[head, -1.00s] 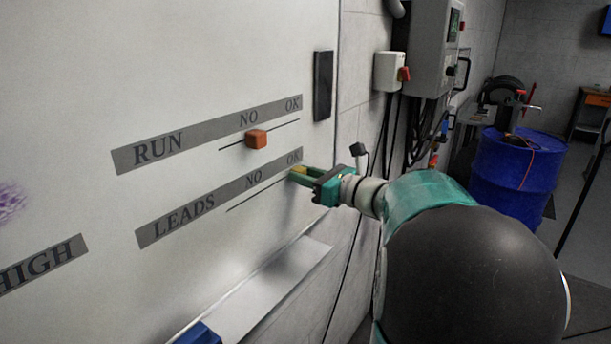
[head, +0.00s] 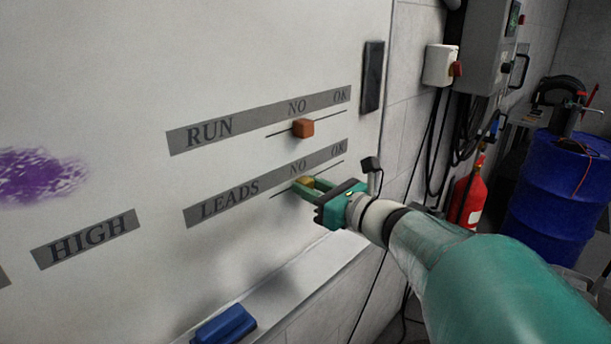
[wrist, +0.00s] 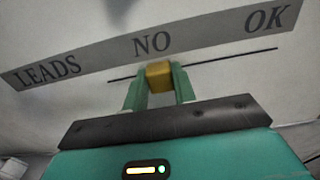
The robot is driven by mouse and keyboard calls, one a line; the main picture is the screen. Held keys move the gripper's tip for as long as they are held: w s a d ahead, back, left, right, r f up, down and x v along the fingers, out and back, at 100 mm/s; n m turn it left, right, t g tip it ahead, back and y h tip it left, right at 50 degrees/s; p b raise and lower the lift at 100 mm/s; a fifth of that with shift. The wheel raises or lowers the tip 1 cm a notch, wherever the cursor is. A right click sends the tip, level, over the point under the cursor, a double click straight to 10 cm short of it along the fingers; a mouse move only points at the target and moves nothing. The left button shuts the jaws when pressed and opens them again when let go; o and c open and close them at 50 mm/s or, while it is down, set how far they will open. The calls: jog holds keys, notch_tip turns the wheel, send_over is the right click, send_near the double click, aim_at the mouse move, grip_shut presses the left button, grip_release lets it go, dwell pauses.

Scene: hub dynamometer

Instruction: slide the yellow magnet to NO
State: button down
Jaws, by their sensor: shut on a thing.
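The yellow magnet (wrist: 159,76) sits on the black line on the whiteboard in the LEADS row. In the wrist view it is just below the word NO (wrist: 152,44), a little right of its middle. My gripper (wrist: 158,92) is shut on it, one green finger on each side. In the head view my gripper (head: 307,187) partly hides the magnet (head: 306,181), which shows below NO (head: 298,166). The word OK (head: 338,148) is to the right.
An orange magnet (head: 303,128) is on the RUN row above, below its NO. A black bar (head: 372,76) is on the board's right edge. A blue eraser (head: 225,325) lies on the tray below. A red extinguisher (head: 467,190) and blue drum (head: 560,185) stand at right.

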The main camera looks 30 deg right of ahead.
jog(key=shift+a, duration=0.4)
jog(key=c, duration=1.1)
grip_release()
jog(key=shift+s+a, duration=0.1)
jog(key=shift+s, duration=0.1)
jog(key=shift+w, duration=0.1)
jog(key=v, duration=1.4)
jog(key=shift+w, duration=0.1)
